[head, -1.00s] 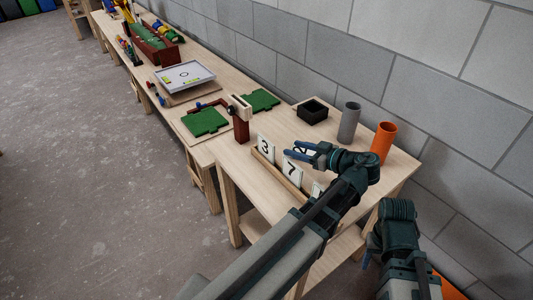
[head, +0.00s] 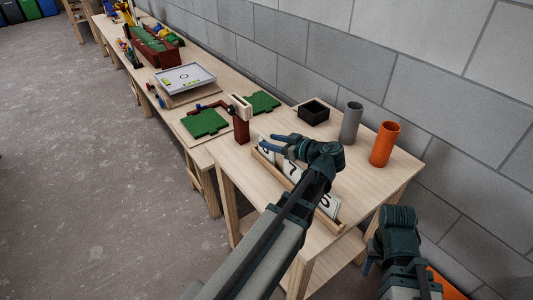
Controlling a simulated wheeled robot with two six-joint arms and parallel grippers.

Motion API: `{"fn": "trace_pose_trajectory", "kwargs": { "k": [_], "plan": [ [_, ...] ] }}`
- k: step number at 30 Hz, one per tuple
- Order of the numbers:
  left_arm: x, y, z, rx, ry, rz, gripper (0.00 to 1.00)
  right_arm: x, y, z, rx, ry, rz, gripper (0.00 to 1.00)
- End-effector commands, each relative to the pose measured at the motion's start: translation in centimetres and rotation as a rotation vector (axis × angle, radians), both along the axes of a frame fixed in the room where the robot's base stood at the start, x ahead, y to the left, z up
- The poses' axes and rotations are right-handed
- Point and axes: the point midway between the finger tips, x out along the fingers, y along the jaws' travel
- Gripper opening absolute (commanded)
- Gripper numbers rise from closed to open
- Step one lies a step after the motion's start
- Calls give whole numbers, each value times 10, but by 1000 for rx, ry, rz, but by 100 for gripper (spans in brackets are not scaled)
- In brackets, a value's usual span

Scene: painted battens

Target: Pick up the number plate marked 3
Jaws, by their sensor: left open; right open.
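The white number plate marked 3 (head: 265,155) stands in a wooden rack (head: 334,226) on the near table. Its upper part is now mostly covered by my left gripper (head: 276,141), so its digit is hard to read. My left gripper is open and empty, its blue-grey fingers over or just in front of that plate; I cannot tell if they touch it. A plate marked 7 (head: 290,170) stands beside it, and another plate, perhaps a 5 (head: 328,202), is further right. My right gripper (head: 368,262) is open, low at the right beside the table.
A black open box (head: 313,113), a grey cylinder (head: 350,122) and an orange cylinder (head: 384,145) stand behind the rack near the block wall. A dark red post with a pale wooden block (head: 241,122) stands left of the plates. Green pieces (head: 205,123) lie further left.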

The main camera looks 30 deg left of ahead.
Motion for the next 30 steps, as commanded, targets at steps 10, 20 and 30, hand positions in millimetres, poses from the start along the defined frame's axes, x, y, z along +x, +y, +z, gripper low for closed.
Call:
{"fn": "trace_pose_trajectory", "kwargs": {
  "k": [10, 20, 30],
  "plan": [
    [1, 3, -1, 0, 0, 0, 39, 0, 0, -1, 0, 0, 0, 50],
    [0, 3, -1, 0, 0, 0, 0, 0, 0, -1, 0, 0, 0, 50],
    [0, 3, -1, -1, 0, 2, 0, 0, 0, -1, 0, 0, 0, 50]
  ]
}}
